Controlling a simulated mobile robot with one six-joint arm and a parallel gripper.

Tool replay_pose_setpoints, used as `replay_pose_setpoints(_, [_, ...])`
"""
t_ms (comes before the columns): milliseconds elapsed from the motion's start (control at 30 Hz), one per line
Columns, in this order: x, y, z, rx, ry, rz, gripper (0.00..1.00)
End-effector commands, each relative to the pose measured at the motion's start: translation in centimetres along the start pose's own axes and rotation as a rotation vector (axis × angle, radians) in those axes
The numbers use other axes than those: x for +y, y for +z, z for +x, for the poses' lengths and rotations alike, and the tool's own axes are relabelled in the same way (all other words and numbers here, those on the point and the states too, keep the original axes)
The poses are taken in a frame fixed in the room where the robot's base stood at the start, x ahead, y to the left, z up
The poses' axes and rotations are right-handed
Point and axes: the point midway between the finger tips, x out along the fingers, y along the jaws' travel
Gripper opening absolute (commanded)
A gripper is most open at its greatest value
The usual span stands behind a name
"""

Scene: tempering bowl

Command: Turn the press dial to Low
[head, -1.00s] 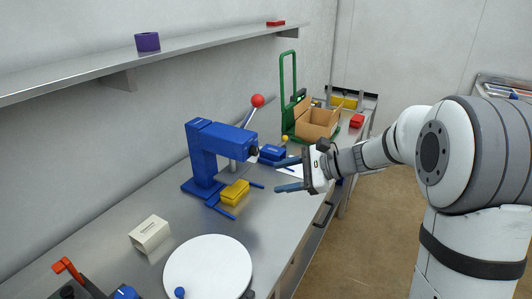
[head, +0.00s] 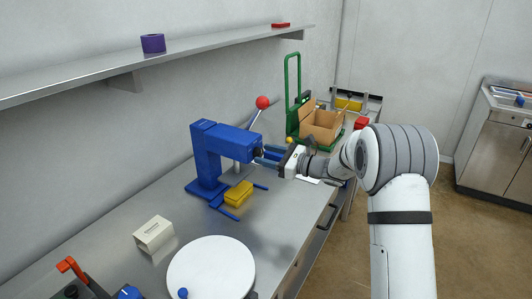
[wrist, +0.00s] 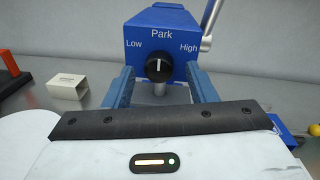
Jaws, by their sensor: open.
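The blue press (head: 208,160) stands on the steel bench, and its head also shows in the wrist view (wrist: 135,60). Its black dial (wrist: 158,69) is on the front face, with Low printed to the left, Park above and High to the right. The dial's white mark points up at Park. My gripper (wrist: 160,72) is open, its blue fingers on either side of the dial with gaps visible. In the head view my gripper (head: 265,156) is at the press head's front, and the dial is mostly hidden there.
A yellow block (head: 238,194) lies at the press base. A red-knobbed lever (head: 262,103) rises behind the press head. A white box (head: 153,233) and a white round plate (head: 210,268) are nearer. A cardboard box (head: 321,125) stands beyond.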

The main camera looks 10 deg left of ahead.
Motion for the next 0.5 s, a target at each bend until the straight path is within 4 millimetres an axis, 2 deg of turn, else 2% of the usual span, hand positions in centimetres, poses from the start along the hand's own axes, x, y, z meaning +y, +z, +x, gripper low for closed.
replay_pose_setpoints(100, [0.04, 0.02, 0.7, 0.0, 0.001, 0.0, 0.51])
replay_pose_setpoints(367, [0.04, -0.05, 0.79, 0.0, 0.0, 0.0, 0.51])
replay_pose_setpoints(500, [0.04, -0.04, 0.78, 0.0, 0.001, 0.0, 0.4])
